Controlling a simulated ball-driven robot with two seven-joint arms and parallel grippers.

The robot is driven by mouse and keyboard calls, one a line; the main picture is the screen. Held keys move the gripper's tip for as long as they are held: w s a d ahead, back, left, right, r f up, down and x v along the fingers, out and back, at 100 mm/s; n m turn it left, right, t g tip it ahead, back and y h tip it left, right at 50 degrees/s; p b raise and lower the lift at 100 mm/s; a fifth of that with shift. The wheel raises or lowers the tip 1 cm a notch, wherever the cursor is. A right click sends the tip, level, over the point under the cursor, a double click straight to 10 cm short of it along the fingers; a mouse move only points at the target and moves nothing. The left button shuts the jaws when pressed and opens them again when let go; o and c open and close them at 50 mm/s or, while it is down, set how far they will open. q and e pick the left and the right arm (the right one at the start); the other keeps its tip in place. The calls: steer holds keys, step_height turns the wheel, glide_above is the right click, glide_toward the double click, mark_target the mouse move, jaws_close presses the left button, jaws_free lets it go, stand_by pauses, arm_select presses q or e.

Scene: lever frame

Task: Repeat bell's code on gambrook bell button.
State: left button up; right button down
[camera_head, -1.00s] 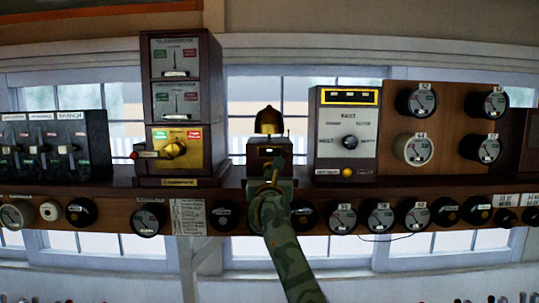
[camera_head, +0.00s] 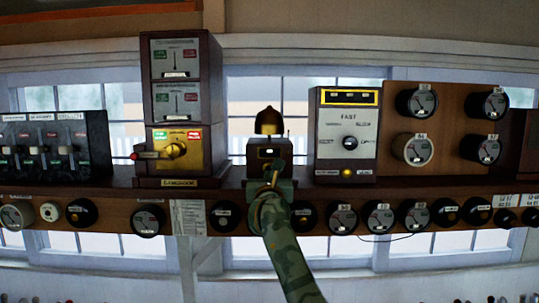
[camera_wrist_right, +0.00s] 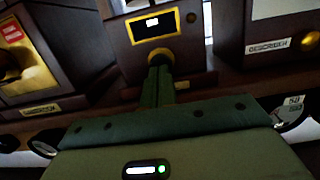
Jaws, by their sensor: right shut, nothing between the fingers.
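The bell box (camera_head: 284,150) stands on the shelf at the centre, with a brass dome bell (camera_head: 268,122) on top. In the right wrist view its front shows a yellow-framed window (camera_wrist_right: 134,28) with a small white patch inside. A round brass button (camera_wrist_right: 160,55) sits below that window. My right gripper (camera_head: 272,180) is in front of the lower part of the box. In the right wrist view its shut, empty fingers (camera_wrist_right: 157,78) point at the button and overlap its lower edge; I cannot tell whether they touch it. My left gripper is not in view.
A tall instrument tower (camera_head: 216,110) with a brass-fronted lower unit (camera_head: 158,137) stands left of the bell box. A grey-faced instrument (camera_head: 335,120) with a black knob stands to the right. Round dials line the shelf front (camera_head: 185,190). A dark lever unit (camera_head: 97,140) is far left.

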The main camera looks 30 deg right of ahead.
steer(key=shift+s, duration=0.15)
stand_by(0.8)
steer(key=v, duration=0.1)
steer(key=p+v, duration=0.1)
steer(key=v, duration=0.1)
steer(key=p+v, duration=0.1)
steer(key=v, duration=0.1)
steer(key=shift+r, duration=0.4)
